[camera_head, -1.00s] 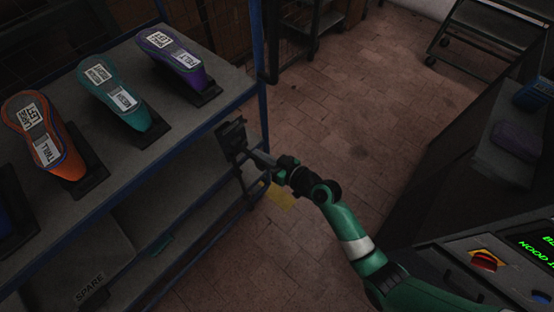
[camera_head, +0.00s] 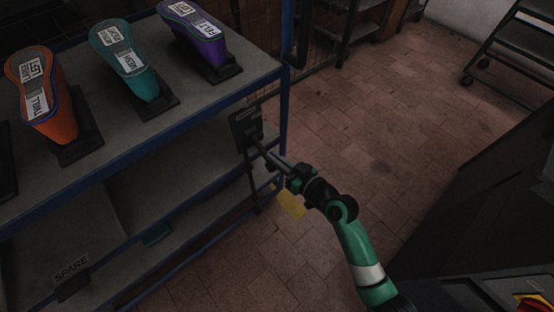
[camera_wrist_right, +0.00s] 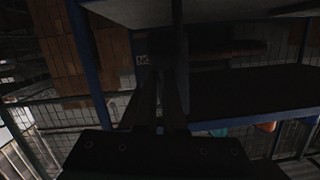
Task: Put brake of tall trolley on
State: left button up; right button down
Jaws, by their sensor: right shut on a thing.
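The tall trolley (camera_head: 190,158) has blue posts and grey shelves and stands at the left of the head view. A dark box with a small label (camera_head: 246,119) is on its near right end, with a thin dark rod (camera_head: 251,185) hanging below. My right gripper (camera_head: 262,149) reaches the box from the lower right and is shut on a dark part there, probably the brake lever. Its fingers hide that part. In the right wrist view the gripper (camera_wrist_right: 161,75) points at the dark box, where a pale label (camera_wrist_right: 142,60) shows. My left gripper is out of view.
Orange (camera_head: 45,95), teal (camera_head: 128,62) and purple (camera_head: 194,32) shoe lasts stand on the top shelf. A yellow floor mark (camera_head: 292,205) lies by the trolley. A dark stepped rack (camera_head: 510,50) stands at the back right. The brick floor between is clear.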

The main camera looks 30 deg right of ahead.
jog(key=shift+s+f, duration=0.2)
jog(key=shift+f, duration=0.6)
jog(key=r+p, duration=0.3)
jog(key=r, duration=0.1)
jog(key=shift+s+d, duration=0.25)
jog(key=s+d+f, duration=0.2)
jog(key=s+d, duration=0.1)
jog(key=s, duration=0.7)
jog(key=shift+d, duration=0.25)
